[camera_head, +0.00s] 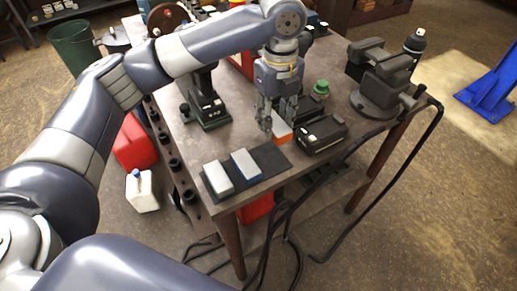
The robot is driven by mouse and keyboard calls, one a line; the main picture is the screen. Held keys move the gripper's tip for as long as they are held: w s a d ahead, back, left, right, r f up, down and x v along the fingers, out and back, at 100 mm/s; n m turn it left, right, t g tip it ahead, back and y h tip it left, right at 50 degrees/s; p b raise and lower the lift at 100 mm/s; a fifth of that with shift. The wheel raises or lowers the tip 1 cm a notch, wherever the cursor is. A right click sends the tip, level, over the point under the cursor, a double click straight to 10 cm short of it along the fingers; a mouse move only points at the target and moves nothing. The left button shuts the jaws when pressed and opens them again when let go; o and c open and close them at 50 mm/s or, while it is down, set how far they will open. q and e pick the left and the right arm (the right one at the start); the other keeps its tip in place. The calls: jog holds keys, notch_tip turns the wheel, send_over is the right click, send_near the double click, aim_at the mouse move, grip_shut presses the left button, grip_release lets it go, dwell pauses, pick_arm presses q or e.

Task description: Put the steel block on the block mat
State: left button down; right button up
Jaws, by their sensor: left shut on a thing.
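The dark block mat (270,158) lies along the near edge of the workbench. A plain pale grey block (218,178), which looks like the steel one, rests at its left end. A blue-sided block with a pale top (245,164) rests beside it. My left gripper (279,121) points down over the mat's far right end, shut on an orange-sided block with a pale top (282,135). The fingers hide part of this block, and I cannot tell whether it touches the mat. My right gripper is not in view.
A black device (321,134) lies right of the mat, close to the held block. A vise (382,85) stands at the bench's right corner. A black stand (207,110) and a green-topped item (321,88) are behind. Black cables hang off the near edge.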

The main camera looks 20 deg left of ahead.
pick_arm(q)
notch_tip(320, 180, down, 2)
jog(key=shift+s+f, duration=0.15)
jog(key=shift+f, duration=0.05)
jog(key=shift+s+f+p, duration=0.2)
jog(key=shift+f+p, duration=0.05)
jog(key=shift+f, duration=0.35)
jog(key=shift+s+f+p, duration=0.2)
jog(key=shift+f, duration=1.15)
jog(key=shift+w+f+p, duration=0.2)
jog(key=shift+f+p, duration=0.1)
jog(key=shift+f, duration=1.3)
jog(key=c, duration=1.2)
grip_release()
jog(key=shift+f, duration=0.1)
jog(key=shift+c, duration=0.2)
jog(key=shift+o, duration=0.9)
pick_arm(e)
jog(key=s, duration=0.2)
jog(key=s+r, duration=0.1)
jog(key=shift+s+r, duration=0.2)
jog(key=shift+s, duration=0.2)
